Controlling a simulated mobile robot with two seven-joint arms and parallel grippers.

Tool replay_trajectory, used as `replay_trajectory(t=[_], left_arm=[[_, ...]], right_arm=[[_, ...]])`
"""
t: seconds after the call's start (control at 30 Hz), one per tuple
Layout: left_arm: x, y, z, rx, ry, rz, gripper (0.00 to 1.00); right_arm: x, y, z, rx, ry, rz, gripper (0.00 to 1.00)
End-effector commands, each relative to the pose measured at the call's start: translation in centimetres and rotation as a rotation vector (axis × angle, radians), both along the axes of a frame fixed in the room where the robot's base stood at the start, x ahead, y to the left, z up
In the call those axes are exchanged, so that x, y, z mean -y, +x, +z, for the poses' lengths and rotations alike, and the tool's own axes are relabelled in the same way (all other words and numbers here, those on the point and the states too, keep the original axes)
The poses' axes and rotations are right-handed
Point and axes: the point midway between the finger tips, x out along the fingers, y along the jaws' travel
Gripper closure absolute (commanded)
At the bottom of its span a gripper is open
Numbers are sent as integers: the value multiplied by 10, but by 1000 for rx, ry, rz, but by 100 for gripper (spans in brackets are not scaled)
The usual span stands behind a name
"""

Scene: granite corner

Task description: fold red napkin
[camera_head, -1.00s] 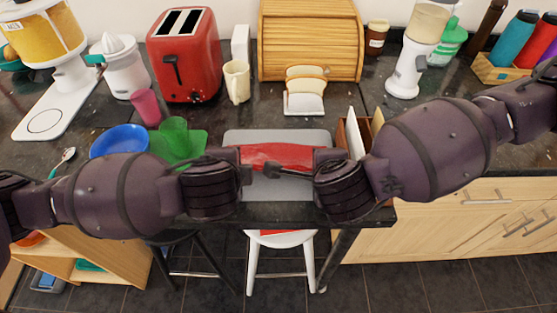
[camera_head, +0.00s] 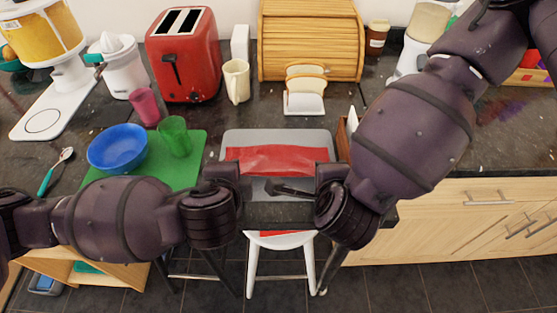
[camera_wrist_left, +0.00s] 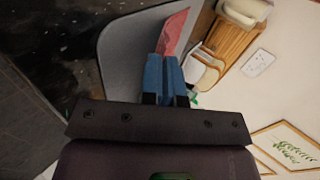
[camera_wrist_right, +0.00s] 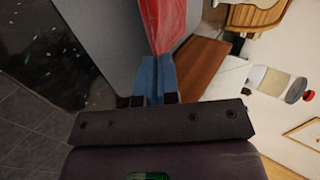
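The red napkin (camera_head: 278,160) lies stretched across a grey mat (camera_head: 275,138) near the counter's front edge. My left gripper (camera_wrist_left: 167,58) is at its left end; in the left wrist view the blue fingers are together at the napkin's tapering end (camera_wrist_left: 173,30). My right gripper (camera_wrist_right: 157,60) is at its right end; in the right wrist view its fingers also meet where the napkin (camera_wrist_right: 165,22) narrows. Both appear shut on it. My grippers hide the napkin's front corners in the head view, and its height above the mat is unclear.
A green board (camera_head: 195,142) with a blue bowl (camera_head: 118,148) and green cup (camera_head: 175,137) stands left of the mat. A toaster (camera_head: 183,55), mug (camera_head: 236,80), toast rack (camera_head: 304,100) and bread box (camera_head: 312,40) stand behind. A white stool (camera_head: 282,240) is below the edge.

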Motion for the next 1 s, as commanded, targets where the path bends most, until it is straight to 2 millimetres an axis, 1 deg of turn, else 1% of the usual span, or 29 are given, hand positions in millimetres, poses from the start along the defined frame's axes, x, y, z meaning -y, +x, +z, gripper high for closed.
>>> replay_trajectory(t=[0.47,0.5,0.67,0.7,0.77,1.0], left_arm=[[0,-1,-1,13,-1,0,100],[0,-1,-1,12,-1,0,93],[0,-1,-1,12,-1,0,68],[0,-1,-1,12,-1,0,62],[0,-1,-1,12,-1,0,53],[0,-1,-1,11,-1,0,53]], right_arm=[[2,1,0,17,-2,-1,100],[2,1,0,17,-2,-1,93],[2,1,0,17,-2,-1,68],[2,1,0,17,-2,-1,62],[2,1,0,17,-2,-1,53],[2,1,1,16,-1,-1,53]])
